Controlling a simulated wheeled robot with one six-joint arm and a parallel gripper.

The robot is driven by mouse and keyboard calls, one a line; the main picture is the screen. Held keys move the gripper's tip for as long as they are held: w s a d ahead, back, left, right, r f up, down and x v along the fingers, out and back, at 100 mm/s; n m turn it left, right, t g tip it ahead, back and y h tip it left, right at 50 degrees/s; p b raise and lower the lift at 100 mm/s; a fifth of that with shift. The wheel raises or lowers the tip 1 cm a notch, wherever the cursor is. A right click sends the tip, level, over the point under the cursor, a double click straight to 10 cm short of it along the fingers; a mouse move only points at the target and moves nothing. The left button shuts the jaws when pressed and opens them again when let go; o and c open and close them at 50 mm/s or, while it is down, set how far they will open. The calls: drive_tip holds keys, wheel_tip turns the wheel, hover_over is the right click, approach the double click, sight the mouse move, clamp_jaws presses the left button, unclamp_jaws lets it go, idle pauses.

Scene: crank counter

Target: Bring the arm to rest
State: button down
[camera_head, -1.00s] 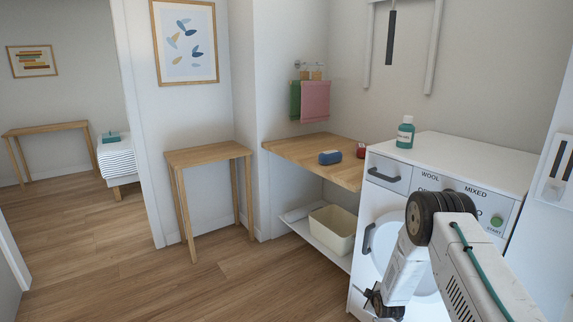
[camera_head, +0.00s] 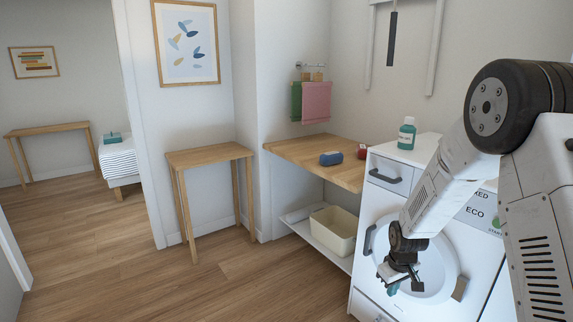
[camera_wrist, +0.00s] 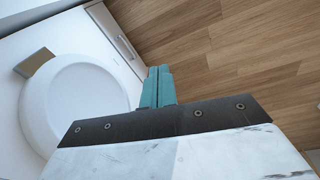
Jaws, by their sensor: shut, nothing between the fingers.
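My gripper (camera_head: 398,286) hangs in front of the washing machine (camera_head: 376,190), low before its round door, at the end of my bent white arm. In the wrist view its teal fingertips (camera_wrist: 157,86) are together with nothing between them. Beyond them the wrist view shows the machine's white round door (camera_wrist: 88,104) on the left and wooden floor on the right. My arm hides part of the machine's front and control panel in the head view.
A green bottle (camera_head: 406,133) stands on the machine. A wooden counter (camera_head: 300,150) beside it holds a blue item (camera_head: 331,158) and a red item (camera_head: 362,151). A cream bin (camera_head: 335,228) sits on the low shelf. A small wooden table (camera_head: 208,155) stands left. The floor (camera_head: 200,290) in front is clear.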

drive_tip(key=s+a+r+m, duration=0.2)
drive_tip(key=s+r, duration=1.3)
drive_tip(key=s, duration=0.3)
drive_tip(key=s+a+r+m, duration=0.2)
drive_tip(key=s+r, duration=1.3)
drive_tip(key=s, duration=0.3)
drive_tip(key=shift+s+a+r, duration=0.15)
